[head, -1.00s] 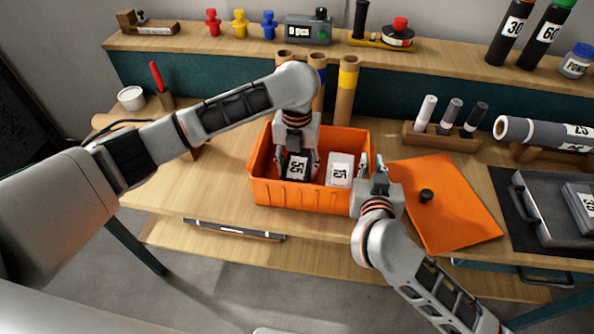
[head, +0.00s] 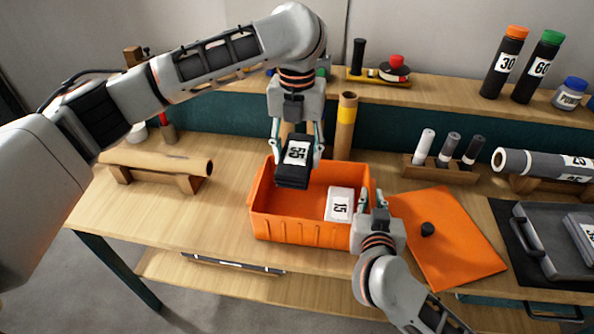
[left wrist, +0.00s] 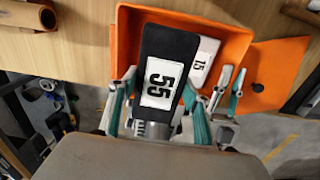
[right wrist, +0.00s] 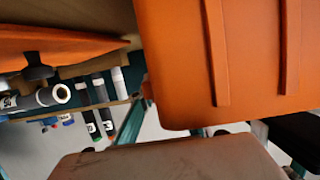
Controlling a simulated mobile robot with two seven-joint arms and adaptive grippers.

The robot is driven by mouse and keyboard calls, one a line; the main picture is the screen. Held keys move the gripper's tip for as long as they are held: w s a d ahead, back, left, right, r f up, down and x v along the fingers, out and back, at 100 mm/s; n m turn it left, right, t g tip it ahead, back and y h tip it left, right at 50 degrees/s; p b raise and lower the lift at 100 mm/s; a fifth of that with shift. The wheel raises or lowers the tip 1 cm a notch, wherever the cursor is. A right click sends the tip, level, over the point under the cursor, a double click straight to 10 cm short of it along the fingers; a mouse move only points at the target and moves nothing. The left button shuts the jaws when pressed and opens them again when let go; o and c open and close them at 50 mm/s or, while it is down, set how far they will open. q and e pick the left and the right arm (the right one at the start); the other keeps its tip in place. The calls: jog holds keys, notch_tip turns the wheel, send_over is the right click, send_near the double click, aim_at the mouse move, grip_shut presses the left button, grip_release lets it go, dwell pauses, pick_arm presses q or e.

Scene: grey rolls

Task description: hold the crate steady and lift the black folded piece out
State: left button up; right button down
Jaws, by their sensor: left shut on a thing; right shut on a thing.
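The black folded piece (head: 292,172), labelled 55, is between the fingers of my left gripper (head: 297,158), which is shut on it. It hangs above the left part of the orange crate (head: 285,229). In the left wrist view the black piece (left wrist: 168,68) fills the space between the fingers, with the crate behind it. My right gripper (head: 374,205) is shut on the crate's right wall near the front corner. In the right wrist view the crate's wall (right wrist: 190,60) is close up and the fingertips are mostly hidden. A white folded piece (head: 340,203), labelled 15, lies inside the crate.
An orange lid (head: 450,230) with a black knob lies right of the crate. A rack of small tubes (head: 440,170) and a grey roll (head: 540,133) stand behind it. A brown roll (head: 160,162) lies on the left.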

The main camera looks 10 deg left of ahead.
dwell(0.3)
jog(key=c, duration=1.9)
grip_release()
jog(key=v, duration=1.2)
jog(key=shift+s, duration=0.1)
